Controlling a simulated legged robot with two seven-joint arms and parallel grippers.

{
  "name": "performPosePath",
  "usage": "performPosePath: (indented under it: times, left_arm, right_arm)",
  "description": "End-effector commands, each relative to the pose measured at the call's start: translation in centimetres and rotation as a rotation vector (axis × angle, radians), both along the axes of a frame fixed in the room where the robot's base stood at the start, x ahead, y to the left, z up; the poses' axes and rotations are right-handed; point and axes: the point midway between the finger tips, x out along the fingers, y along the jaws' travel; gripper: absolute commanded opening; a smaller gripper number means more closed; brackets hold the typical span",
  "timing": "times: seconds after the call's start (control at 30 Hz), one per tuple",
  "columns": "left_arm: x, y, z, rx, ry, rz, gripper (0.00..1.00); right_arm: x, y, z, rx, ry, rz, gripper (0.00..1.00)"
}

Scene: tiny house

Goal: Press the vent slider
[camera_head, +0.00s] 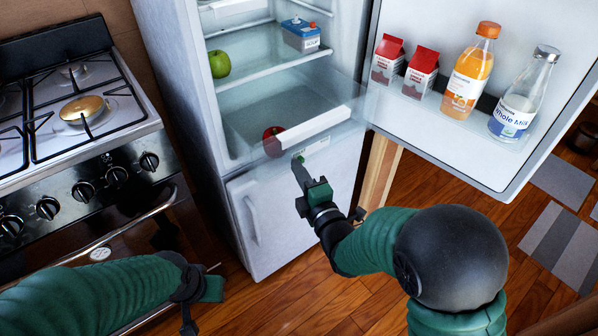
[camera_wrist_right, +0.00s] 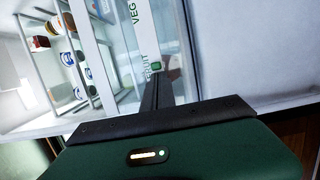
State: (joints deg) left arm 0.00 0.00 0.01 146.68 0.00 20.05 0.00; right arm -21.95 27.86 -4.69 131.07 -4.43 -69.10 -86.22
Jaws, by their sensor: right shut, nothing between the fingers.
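The vent slider is a small green tab on a white strip lettered FRUIT and VEG, at the front of the fridge's lower drawer area. The strip (camera_head: 315,146) shows in the head view. In the right wrist view the green tab (camera_wrist_right: 155,66) sits at the FRUIT end. My right gripper (camera_head: 298,162) is shut and empty, its fingertips right at the tab; they also show in the wrist view (camera_wrist_right: 151,84), just below it. I cannot tell whether they touch. My left gripper (camera_head: 203,290) is low by the stove, partly cut off.
The fridge door (camera_head: 455,130) stands open at the right, holding cartons and bottles. A red apple (camera_head: 273,141) lies in the clear drawer, and a green apple (camera_head: 219,64) is on the shelf above. The stove (camera_head: 75,130) is at the left; the closed lower door (camera_head: 275,215) is below.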

Motion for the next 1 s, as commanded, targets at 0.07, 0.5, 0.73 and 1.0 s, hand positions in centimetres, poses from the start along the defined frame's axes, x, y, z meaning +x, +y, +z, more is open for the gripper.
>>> performPosePath:
  times: [0.07, 0.5, 0.73, 1.0]
  left_arm:
    - [0.0, 0.0, 0.0, 0.000, 0.000, 0.000, 0.36]
    - [0.0, 0.0, -0.6, 0.000, 0.000, 0.000, 0.36]
    - [0.0, 0.0, -0.6, 0.000, 0.000, 0.000, 0.36]
    - [0.0, 0.0, -0.6, 0.000, 0.000, 0.000, 0.36]
  right_arm:
    - [0.0, 0.0, 0.0, 0.000, 0.000, 0.000, 0.00]
    - [4.4, -6.0, -0.1, 0.000, -0.002, -0.002, 0.00]
    - [5.1, -7.1, 0.0, 0.000, 0.000, -0.003, 0.00]
    - [5.2, -7.3, 0.0, 0.000, -0.001, -0.007, 0.00]
